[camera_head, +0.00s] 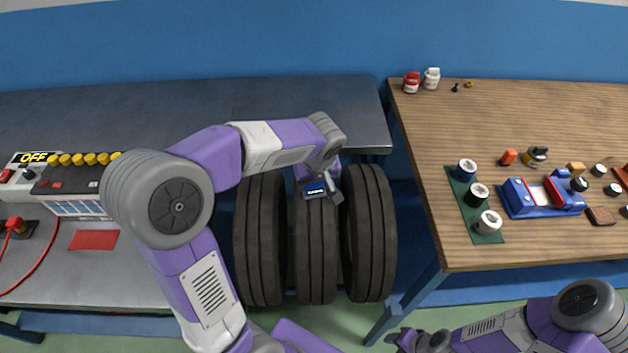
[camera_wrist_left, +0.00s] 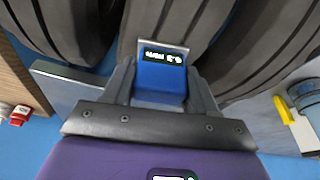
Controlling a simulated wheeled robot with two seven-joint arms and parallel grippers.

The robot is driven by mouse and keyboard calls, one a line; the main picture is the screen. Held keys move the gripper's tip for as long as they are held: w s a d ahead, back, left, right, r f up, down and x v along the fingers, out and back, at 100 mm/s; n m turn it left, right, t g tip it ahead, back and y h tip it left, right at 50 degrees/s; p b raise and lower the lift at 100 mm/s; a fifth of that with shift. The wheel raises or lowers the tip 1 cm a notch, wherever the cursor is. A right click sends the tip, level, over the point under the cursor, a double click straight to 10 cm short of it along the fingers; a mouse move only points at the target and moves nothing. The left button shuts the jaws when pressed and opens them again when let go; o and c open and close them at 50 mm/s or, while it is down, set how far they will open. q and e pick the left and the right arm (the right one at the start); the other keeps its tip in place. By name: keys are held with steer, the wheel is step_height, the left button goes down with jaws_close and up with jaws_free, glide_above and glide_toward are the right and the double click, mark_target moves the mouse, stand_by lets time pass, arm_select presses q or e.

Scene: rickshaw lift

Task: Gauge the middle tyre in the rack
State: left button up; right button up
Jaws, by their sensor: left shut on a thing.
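Three dark tyres stand side by side in the gap between two benches. The middle tyre (camera_head: 316,250) is between the left tyre (camera_head: 260,240) and the right tyre (camera_head: 369,235). My left gripper (camera_head: 317,190) is shut on a small blue gauge (camera_wrist_left: 162,77) with a lit display, over the upper tread of the middle tyre. In the left wrist view the gauge's far end lies against the middle tyre's tread (camera_wrist_left: 172,20); actual contact cannot be told. The rack itself is mostly hidden. My right gripper (camera_head: 418,342) is low at the right; its jaws are unclear.
The wooden table (camera_head: 430,130) on the right holds a green mat with cans (camera_head: 478,194) and a blue fixture (camera_head: 540,198).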

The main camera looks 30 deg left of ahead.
arm_select(q)
steer(key=shift+f, duration=0.1)
steer(key=shift+r+p, duration=2.6)
steer(key=shift+r, duration=1)
